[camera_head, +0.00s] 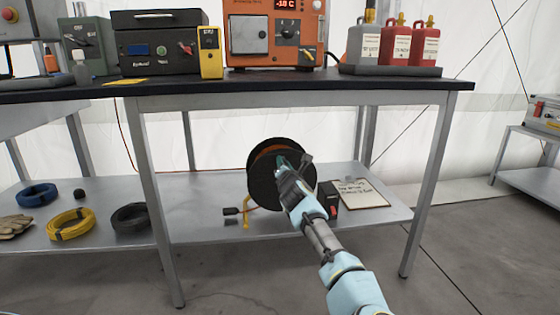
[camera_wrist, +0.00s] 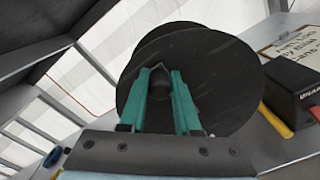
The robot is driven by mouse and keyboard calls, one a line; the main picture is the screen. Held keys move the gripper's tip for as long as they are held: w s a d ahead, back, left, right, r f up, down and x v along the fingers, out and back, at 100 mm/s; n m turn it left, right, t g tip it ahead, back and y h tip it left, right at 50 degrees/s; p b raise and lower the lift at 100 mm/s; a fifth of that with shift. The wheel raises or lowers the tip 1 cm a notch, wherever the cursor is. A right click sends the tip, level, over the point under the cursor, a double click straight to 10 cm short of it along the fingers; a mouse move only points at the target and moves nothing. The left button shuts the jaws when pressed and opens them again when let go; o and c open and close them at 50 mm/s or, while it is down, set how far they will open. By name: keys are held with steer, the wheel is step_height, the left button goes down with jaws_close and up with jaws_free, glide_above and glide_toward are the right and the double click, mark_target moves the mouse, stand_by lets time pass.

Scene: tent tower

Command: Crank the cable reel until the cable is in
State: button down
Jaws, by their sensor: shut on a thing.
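The cable reel (camera_head: 264,187) stands on the lower shelf under the black-topped table, with dark round flanges and orange-brown cable showing between them. In the wrist view the reel's dark flange (camera_wrist: 228,85) fills the middle. My gripper (camera_head: 282,163) reaches in from the front right to the reel's face. In the wrist view its two teal fingers (camera_wrist: 164,84) are shut on a dark rounded knob (camera_wrist: 159,82) in front of the flange, which looks like the crank handle. The crank arm is mostly hidden. A short yellow cable end with a dark plug (camera_head: 235,211) lies at the reel's lower left.
Coiled cables in blue (camera_head: 37,194), yellow (camera_head: 70,223) and black (camera_head: 131,217) lie on the shelf (camera_head: 190,215) at left. A black box (camera_head: 328,200) and a clipboard (camera_head: 361,194) lie right of the reel. The tabletop (camera_head: 300,82) overhangs; a table leg (camera_head: 428,190) stands at right.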

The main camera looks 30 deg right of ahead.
steer(key=shift+s+d, duration=0.15)
steer(key=shift+d, duration=0.2)
steer(key=c, duration=0.6)
jaws_free()
steer(key=shift+a, duration=0.1)
